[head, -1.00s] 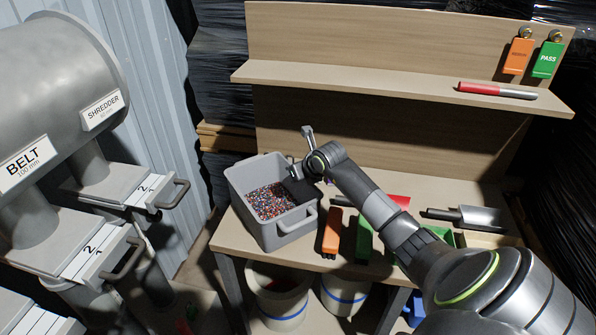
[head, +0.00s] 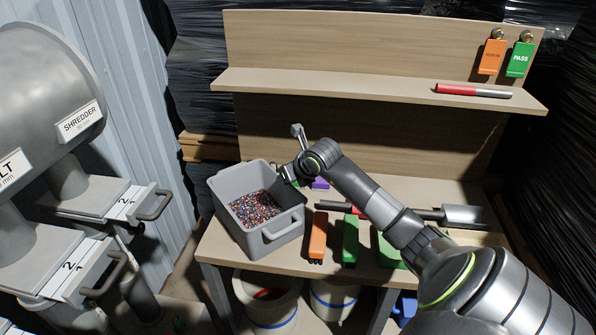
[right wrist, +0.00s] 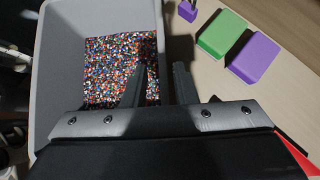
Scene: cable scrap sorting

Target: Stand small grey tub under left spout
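The grey tub (head: 227,228) stands upright on the wooden bench with multicoloured granules in it. It also shows in the right wrist view (right wrist: 62,60). My right gripper (head: 292,176) is at the tub's far right rim. In the right wrist view its two fingers (right wrist: 158,80) are apart, one over the inside of the tub and one outside its wall. I cannot tell whether they touch the wall. The lower ends of the spouts under the shredder (head: 62,172) and the belt machine at the left are partly hidden. My left gripper is out of view.
Orange (head: 318,237) and green (head: 350,239) tools lie right of the tub, with a scoop (head: 462,216) farther right. Green (right wrist: 222,34) and purple (right wrist: 256,58) blocks lie beyond the gripper. Slide gates with handles (head: 152,204) jut out at left. Buckets (head: 268,305) stand under the bench.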

